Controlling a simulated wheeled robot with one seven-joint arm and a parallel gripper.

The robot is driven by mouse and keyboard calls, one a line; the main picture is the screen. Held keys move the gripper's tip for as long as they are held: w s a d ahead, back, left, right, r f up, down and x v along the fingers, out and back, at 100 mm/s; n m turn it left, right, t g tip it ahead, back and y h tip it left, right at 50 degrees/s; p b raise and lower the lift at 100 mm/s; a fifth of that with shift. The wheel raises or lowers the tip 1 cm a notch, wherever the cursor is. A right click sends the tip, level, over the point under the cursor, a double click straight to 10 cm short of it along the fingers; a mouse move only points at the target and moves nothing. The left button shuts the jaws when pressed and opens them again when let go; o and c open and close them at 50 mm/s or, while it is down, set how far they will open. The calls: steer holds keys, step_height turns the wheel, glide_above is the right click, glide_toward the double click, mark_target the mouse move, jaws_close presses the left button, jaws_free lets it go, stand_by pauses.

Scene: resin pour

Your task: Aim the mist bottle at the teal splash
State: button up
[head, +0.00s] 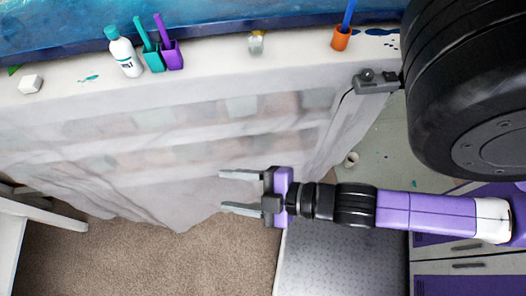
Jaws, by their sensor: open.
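A white bottle with a teal cap (124,55), the only clear bottle I see and likely the mist bottle, stands tilted in the picture near the back of the cloth-covered table. A small teal splash (89,78) lies on the tabletop to its left, a short gap away. I cannot tell which way any nozzle faces. My gripper (221,190) is open and empty, its two grey fingers pointing left. It shows in front of the draped cloth, well below and to the right of the bottle, touching neither.
A teal cup (153,60) and purple cup (173,57) stand right of the bottle. A white block (30,85) is at left, a small jar (256,43) and orange cup (341,38) further right. A grey clamp (377,82) grips the table's right end. Carpet (150,255) lies below.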

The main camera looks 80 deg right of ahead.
steer(key=s+r+m, duration=0.5)
steer(key=s+m, duration=0.1)
steer(key=m, duration=0.1)
steer(key=shift+s+d+m, duration=0.15)
steer(key=shift+d+m, duration=0.05)
steer(key=shift+m, duration=0.1)
stand_by(1.5)
